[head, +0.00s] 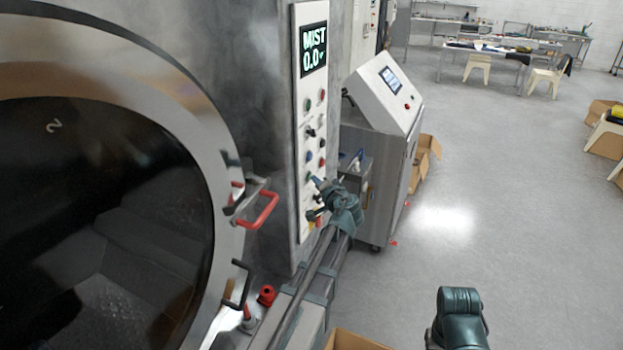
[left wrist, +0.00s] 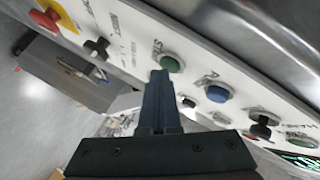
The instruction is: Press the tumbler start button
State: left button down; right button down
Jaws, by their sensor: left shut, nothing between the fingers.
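The tumbler's control panel (head: 308,120) is a white upright strip with buttons, beside the big round door. My left gripper (head: 318,184) is at its lower part, fingers shut and empty. In the left wrist view the shut fingertips (left wrist: 160,76) point at a green button (left wrist: 172,63) with a partly readable label beside it. The tips appear at or just short of the button's edge; contact cannot be told. A blue button (left wrist: 217,93) is to the right of it, and a black knob (left wrist: 96,47) to the left.
A red emergency stop (left wrist: 45,19) on yellow is at the panel's end. A red door handle (head: 262,210) sticks out left of my gripper. The display (head: 314,49) reads MIST 0.0. A white console cabinet (head: 385,110) stands to the right; open floor lies beyond.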

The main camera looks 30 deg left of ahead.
pick_arm(q)
jog(key=shift+d, duration=0.85)
jog(key=d, duration=0.5)
jog(key=shift+w, duration=0.2)
dwell(0.6)
jog(key=s+d+f+g+h+b, duration=0.35)
jog(key=s+d+f, duration=0.4)
jog(key=f, duration=0.25)
jog(key=s+d+f+g+h+b, duration=0.2)
jog(key=s+d+f+b, duration=0.2)
jog(key=s+d+f, duration=0.5)
jog(key=s+d+f+m+g+h+b, duration=0.2)
jog(key=s+d+f+g+h, duration=0.3)
jog(key=s+d+f, duration=0.3)
jog(key=s+d+b, duration=0.1)
jog(key=s+d, duration=0.2)
jog(key=s, duration=0.2)
jog(key=shift+s+f, duration=0.15)
jog(key=shift+f, duration=0.25)
